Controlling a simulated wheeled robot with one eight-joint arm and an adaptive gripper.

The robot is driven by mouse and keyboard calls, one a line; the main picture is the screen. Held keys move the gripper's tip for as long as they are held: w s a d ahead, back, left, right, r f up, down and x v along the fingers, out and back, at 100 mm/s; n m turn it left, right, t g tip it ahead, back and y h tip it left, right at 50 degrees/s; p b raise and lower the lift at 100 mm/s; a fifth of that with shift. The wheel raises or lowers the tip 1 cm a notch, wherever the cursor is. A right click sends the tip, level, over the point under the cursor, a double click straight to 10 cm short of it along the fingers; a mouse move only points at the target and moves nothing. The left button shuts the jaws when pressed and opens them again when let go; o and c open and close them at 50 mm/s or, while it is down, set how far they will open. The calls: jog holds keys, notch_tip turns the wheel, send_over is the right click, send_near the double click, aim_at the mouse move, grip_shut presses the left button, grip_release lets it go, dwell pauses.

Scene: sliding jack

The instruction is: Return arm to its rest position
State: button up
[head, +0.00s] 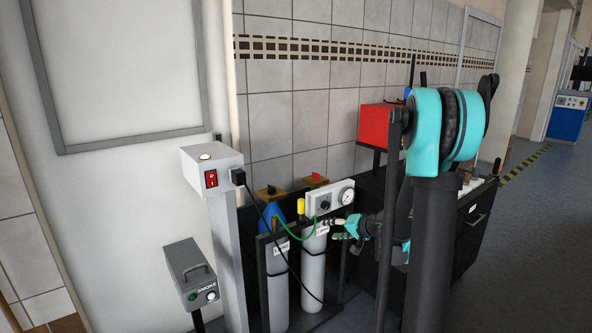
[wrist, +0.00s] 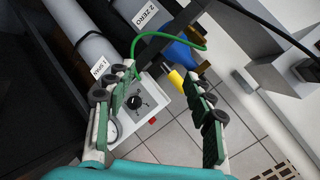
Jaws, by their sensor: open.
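My arm, teal and dark grey, fills the right middle of the head view and bends down toward the gas cylinders. My gripper (head: 337,229) is low there, close to the right cylinder and below the gauge box (head: 328,199). In the wrist view my gripper (wrist: 160,76) has its two green-padded fingers spread apart with nothing held between them. The gauge box (wrist: 141,104), with a black knob and a dial, shows between and behind the fingers. Whether a finger touches the box or cylinder cannot be told.
Two grey cylinders, the right (head: 313,265) and the left (head: 278,298), stand in a dark rack. A green hose (wrist: 205,47) and black cable run close by. A switch box on a post (head: 212,168), a smoke unit (head: 190,272) and a red box (head: 380,124) stand around. Floor at right is clear.

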jog(key=s+d+f+n+g+h, duration=0.1)
jog(key=s+h, duration=0.3)
jog(key=s, duration=1.2)
jog(key=s+d+f+n+g+h, duration=0.2)
jog(key=s+d+f+g+h, duration=0.1)
jog(key=s, duration=1.2)
jog(key=shift+s+d+f+n+g+h, duration=0.3)
jog(key=shift+s+d+f+g+h, duration=0.15)
jog(key=shift+d+h, duration=0.2)
